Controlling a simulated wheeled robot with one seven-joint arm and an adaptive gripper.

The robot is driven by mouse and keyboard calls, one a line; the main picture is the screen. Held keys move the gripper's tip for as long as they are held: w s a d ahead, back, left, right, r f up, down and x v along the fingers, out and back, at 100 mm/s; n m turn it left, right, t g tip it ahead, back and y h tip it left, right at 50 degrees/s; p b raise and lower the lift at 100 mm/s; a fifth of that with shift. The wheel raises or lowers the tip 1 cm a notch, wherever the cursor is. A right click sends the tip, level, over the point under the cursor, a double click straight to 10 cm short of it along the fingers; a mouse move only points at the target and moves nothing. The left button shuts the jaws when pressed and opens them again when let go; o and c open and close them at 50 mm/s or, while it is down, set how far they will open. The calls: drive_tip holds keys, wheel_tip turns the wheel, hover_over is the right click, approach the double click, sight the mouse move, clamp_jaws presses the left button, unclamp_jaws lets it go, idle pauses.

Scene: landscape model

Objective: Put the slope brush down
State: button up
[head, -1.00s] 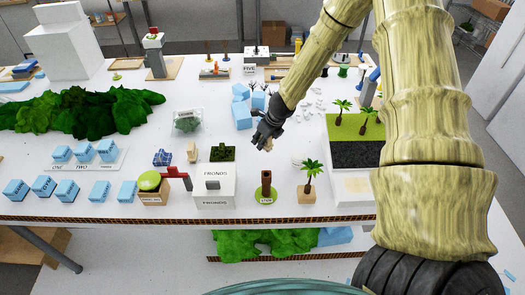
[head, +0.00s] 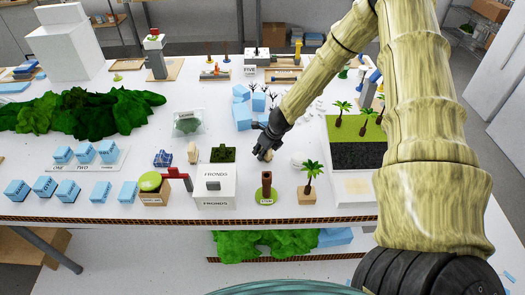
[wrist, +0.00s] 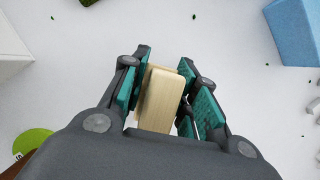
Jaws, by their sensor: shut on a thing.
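The slope brush (wrist: 160,98) shows in the wrist view as a pale wooden block, and its bristles cannot be made out. My gripper (wrist: 158,80) is shut on it, with the teal finger pads on both sides of the wood. In the head view, my gripper (head: 263,152) is low over the white table (head: 235,158), to the right of the dark green mossy block. A small tan bit of the brush (head: 268,155) shows beneath the fingers there. I cannot tell whether the brush touches the table.
The white FRONDS box (head: 214,190) is to the front left. A brown post on a green disc (head: 266,190) and a small palm on a wooden block (head: 308,190) stand in front. Blue blocks (head: 242,112) are behind. Clear white tabletop lies around my gripper.

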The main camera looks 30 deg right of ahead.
sight(271, 157)
drive_tip(key=shift+s+f+b, duration=0.15)
drive_tip(key=shift+f+b, duration=0.2)
drive_tip(key=shift+f, duration=0.05)
drive_tip(key=o, duration=0.9)
drive_tip(key=shift+f, duration=0.25)
drive_tip(key=shift+r, duration=0.25)
drive_tip(key=shift+d+r, duration=0.1)
drive_tip(key=shift+r, duration=0.7)
drive_tip(key=shift+v, duration=5.55)
drive_tip(key=shift+r, duration=0.15)
